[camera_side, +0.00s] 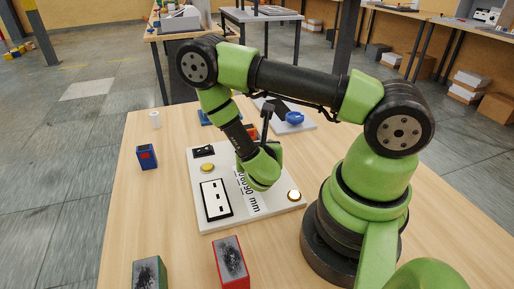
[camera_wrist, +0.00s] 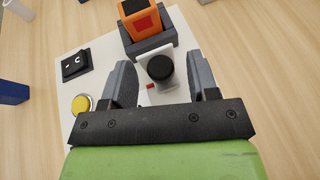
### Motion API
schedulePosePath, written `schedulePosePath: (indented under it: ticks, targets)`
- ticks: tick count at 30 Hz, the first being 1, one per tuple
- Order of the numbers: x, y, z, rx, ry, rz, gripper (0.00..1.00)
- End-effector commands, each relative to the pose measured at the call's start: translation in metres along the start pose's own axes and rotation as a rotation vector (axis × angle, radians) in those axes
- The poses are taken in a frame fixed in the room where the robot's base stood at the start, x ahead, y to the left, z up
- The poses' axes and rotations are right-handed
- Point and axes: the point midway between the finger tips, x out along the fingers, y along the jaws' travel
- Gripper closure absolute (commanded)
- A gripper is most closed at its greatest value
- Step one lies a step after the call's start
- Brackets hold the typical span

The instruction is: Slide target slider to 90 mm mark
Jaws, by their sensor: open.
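The white panel (camera_side: 226,223) lies on the wooden table, with a printed strip reading "90 mm" (camera_side: 249,197) beside a black-framed plate (camera_side: 215,200). My green wrist covers the strip's far end in the side view, and my fingers cannot be made out there. In the wrist view my gripper (camera_wrist: 161,62) is open, one finger on each side of a round black knob (camera_wrist: 160,70) on a pale mount. A gap shows on both sides of the knob. A small red mark (camera_wrist: 150,87) lies just below it. The knob appears to be the slider; its reading is hidden.
An orange block (camera_wrist: 138,20) sits in a dark holder just beyond the knob. A black switch (camera_wrist: 76,65) and a yellow button (camera_wrist: 81,103) are left on the panel. A blue box (camera_side: 147,156) and red-framed box (camera_side: 231,262) stand on the table around it.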

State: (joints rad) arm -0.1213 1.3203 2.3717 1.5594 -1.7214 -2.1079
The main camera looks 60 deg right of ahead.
Motion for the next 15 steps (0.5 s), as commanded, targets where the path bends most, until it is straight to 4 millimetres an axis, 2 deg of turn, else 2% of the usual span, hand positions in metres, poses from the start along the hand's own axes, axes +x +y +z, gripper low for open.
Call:
schedulePosePath:
  ticks: [8,15]
  targets:
    - [0.0012,0.0002,0.0001,0.0,0.0,0.001,0.46]
    - [0.001,0.0002,0.0001,0.0,0.0,0.001,0.99]
